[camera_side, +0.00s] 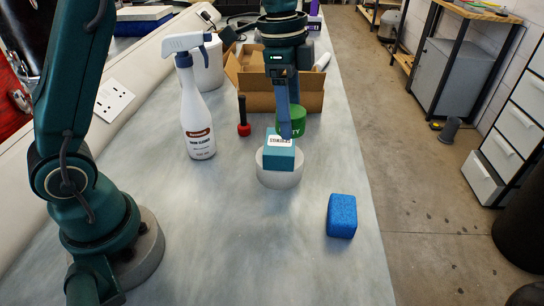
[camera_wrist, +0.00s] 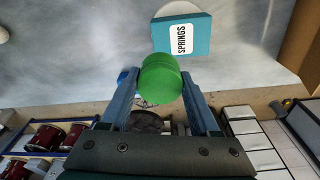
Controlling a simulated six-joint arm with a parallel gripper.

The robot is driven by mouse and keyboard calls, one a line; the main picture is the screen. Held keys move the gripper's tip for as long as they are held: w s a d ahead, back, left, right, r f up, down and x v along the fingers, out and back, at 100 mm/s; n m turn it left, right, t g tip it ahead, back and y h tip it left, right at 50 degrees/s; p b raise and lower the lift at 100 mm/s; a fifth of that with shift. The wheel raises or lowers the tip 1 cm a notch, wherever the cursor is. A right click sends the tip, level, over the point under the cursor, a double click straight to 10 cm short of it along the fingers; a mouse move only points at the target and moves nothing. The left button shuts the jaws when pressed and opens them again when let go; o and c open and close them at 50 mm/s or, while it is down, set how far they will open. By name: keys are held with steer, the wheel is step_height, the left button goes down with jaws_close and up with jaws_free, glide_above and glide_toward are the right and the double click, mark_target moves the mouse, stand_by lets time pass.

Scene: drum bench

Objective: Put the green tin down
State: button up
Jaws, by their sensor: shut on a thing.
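The green tin (camera_wrist: 160,82) is a short round tin between the two blue fingers of my gripper (camera_wrist: 159,74), which is shut on it. I cannot tell how high the tin is above the bench (camera_side: 240,235).
The teal box sits on a round grey block (camera_side: 279,178). A blue sponge (camera_side: 341,216) lies near the right bench edge. A white spray bottle (camera_side: 196,115) and a red-and-black tool (camera_side: 243,120) stand left. An open cardboard box (camera_side: 258,102) is behind. The front bench is clear.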

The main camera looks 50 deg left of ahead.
steer(key=s+d+f+m+g, duration=0.1)
steer(key=s+d+f+m, duration=0.2)
steer(key=s+d+m, duration=0.65)
glide_above(325, 303)
steer(key=s, duration=0.1)
steer(key=shift+n, duration=0.45)
step_height(325, 303, down, 7)
steer(key=shift+s+d+r, duration=0.15)
steer(key=shift+d+f, duration=0.15)
steer(key=shift+f, duration=1.9)
steer(key=shift+f, duration=0.15)
steer(key=o, duration=1.4)
